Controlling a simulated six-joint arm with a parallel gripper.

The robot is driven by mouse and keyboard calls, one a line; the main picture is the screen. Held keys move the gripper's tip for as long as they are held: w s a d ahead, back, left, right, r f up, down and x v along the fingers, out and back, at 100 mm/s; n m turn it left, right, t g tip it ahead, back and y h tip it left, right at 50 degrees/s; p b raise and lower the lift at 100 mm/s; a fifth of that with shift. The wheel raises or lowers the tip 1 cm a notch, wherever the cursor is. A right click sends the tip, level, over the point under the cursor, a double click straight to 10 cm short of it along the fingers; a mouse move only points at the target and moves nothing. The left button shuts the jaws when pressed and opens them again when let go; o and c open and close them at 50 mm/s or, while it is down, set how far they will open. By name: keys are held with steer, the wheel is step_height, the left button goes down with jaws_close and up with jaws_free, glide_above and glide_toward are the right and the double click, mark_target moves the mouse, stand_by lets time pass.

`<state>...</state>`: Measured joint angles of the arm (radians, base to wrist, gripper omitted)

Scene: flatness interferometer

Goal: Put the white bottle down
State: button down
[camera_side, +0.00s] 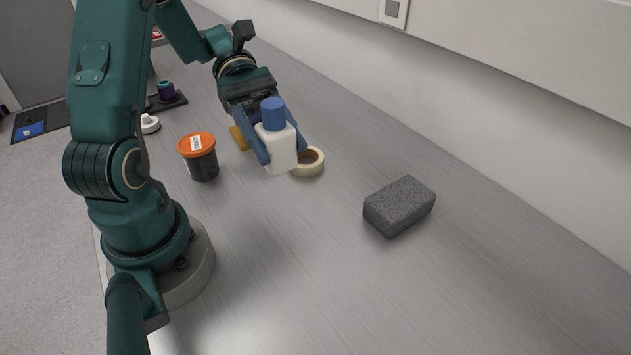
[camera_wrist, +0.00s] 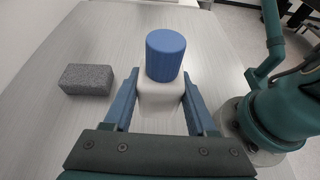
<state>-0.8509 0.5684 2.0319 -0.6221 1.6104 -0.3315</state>
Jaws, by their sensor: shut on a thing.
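The white bottle (camera_side: 278,148) has a square white body and a blue cap (camera_side: 272,112). It is upright or nearly so between the blue fingers of my gripper (camera_side: 277,150), which is shut on it. In the side view it appears in front of a roll of tape; whether its base touches the bench cannot be told.
A dark grey sponge block (camera_side: 400,206) lies on the grey bench (camera_side: 310,280). The tape roll (camera_side: 309,163) is just behind the bottle. A dark jar with an orange lid (camera_side: 198,157) stands left of it, and a yellow-orange object (camera_side: 239,137) is partly hidden. The front bench is clear.

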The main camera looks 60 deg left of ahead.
steer(key=shift+a, duration=0.2)
steer(key=shift+d+f, duration=0.25)
steer(key=shift+d, duration=0.05)
steer(key=x, duration=0.4)
steer(key=f+x, duration=0.1)
steer(key=x, duration=0.7)
steer(key=shift+w+a+f, duration=0.1)
steer(key=shift+w+f, duration=0.2)
steer(key=shift+f, duration=2.15)
steer(key=shift+c, duration=1)
jaws_free()
steer(key=shift+f, duration=0.15)
